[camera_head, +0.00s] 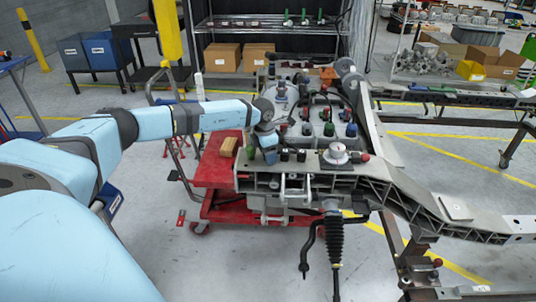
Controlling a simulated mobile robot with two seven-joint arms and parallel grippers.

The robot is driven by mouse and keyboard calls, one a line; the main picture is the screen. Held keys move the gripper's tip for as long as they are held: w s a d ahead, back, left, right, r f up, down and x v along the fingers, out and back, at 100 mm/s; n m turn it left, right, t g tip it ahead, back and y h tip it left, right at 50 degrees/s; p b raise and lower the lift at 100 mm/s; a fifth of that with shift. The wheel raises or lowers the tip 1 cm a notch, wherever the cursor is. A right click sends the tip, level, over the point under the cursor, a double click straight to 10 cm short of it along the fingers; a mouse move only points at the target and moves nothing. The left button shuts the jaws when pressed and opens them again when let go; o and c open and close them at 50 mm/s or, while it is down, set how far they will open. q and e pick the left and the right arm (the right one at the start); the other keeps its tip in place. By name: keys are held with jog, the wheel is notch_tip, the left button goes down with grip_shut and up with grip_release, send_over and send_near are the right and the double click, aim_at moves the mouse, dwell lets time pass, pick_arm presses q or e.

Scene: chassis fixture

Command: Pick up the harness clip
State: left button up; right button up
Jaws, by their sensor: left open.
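My left arm reaches in from the left, and its wrist bends down over the near left part of the chassis fixture (262,185). My left gripper (269,155) points down at the fixture's top edge and is open. Small dark pieces (293,155) sit on that edge just right of the gripper. I cannot tell which small piece is the harness clip, or whether the gripper touches one. The area under the fingers is hidden by the gripper. My right gripper is not in view.
A round silver gauge-like part (337,153) and several coloured caps stand right of the gripper. A red cart (214,170) with a tan block (229,147) stands at the fixture's left. A grey rail (420,205) runs to the right. Open floor (150,225) lies front left.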

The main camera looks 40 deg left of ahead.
pick_arm(q)
grip_shut()
jog(key=shift+r, duration=0.1)
notch_tip(320, 180, up, 20)
dwell(0.6)
